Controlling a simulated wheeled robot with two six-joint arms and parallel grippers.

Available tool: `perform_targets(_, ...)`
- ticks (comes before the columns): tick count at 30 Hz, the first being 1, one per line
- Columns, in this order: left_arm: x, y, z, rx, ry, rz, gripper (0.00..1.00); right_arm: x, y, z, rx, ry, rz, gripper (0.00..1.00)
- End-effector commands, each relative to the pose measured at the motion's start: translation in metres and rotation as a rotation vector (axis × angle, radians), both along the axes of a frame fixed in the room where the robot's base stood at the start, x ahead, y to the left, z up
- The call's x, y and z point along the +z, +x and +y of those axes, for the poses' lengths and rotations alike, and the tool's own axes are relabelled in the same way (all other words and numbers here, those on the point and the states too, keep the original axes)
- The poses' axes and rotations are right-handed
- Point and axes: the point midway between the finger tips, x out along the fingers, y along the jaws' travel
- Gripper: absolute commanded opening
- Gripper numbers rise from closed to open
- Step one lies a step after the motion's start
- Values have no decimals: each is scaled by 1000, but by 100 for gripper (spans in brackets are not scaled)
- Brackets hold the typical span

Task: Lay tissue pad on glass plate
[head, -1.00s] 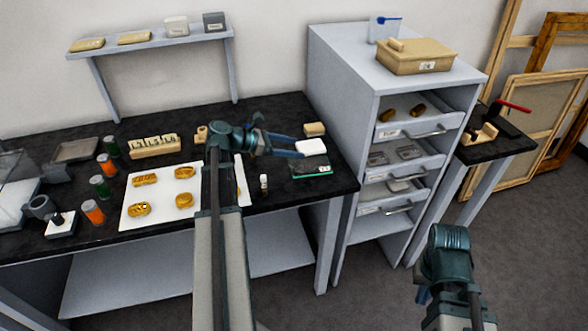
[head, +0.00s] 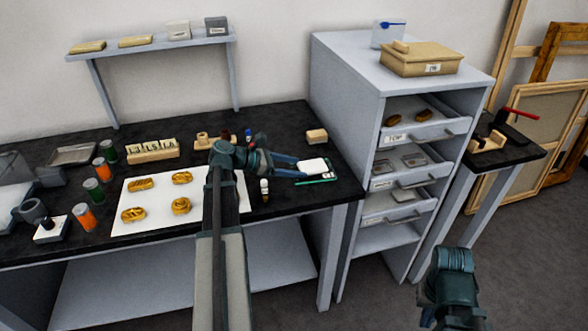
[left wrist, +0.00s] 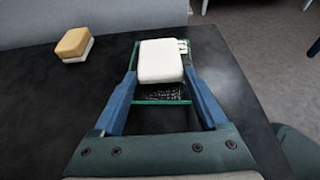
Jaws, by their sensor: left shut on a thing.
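The white tissue pad (head: 313,165) is between the fingers of my left gripper (head: 302,166), which is shut on it. The left wrist view shows the pad (left wrist: 161,62) between the two blue fingers of the left gripper (left wrist: 160,75). The green-edged glass plate (head: 318,180) lies on the black bench top, below the pad and partly hidden by it. The plate (left wrist: 165,97) also shows around the pad in the left wrist view. I cannot tell whether pad and plate touch. My right gripper is hidden below its arm, away from the bench.
A tan block (head: 316,136) sits behind the plate. A small bottle (head: 264,190) stands left of it. A white sheet (head: 150,217) with several gilt pieces lies further left. A grey drawer cabinet (head: 345,120) stands right of the bench.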

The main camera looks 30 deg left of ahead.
Motion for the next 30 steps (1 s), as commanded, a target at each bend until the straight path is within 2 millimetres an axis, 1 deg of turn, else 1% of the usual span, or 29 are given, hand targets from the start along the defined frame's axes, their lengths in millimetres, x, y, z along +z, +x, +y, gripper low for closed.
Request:
perform_targets(3,-4,0,0,0,0,0,24,-4,0,0,0,0,0,0)
perform_targets(4,-4,0,0,0,0,0,77,-4,0,0,0,0,0,0)
perform_targets(6,-3,0,0,0,0,0,90,-3,0,0,0,0,0,0)
perform_targets(8,-3,0,0,0,0,0,100,-3,0,0,0,0,0,0)
perform_targets(14,-3,0,0,0,0,0,100,-3,0,0,0,0,0,0)
perform_targets(18,3,-1,2,1,0,0,100,4,0,0,0,0,0,0)
perform_targets(20,7,-7,7,2,0,0,100,7,0,0,0,0,0,0)
perform_targets(30,35,-56,49,4,0,0,100,35,0,0,-1,0,0,0)
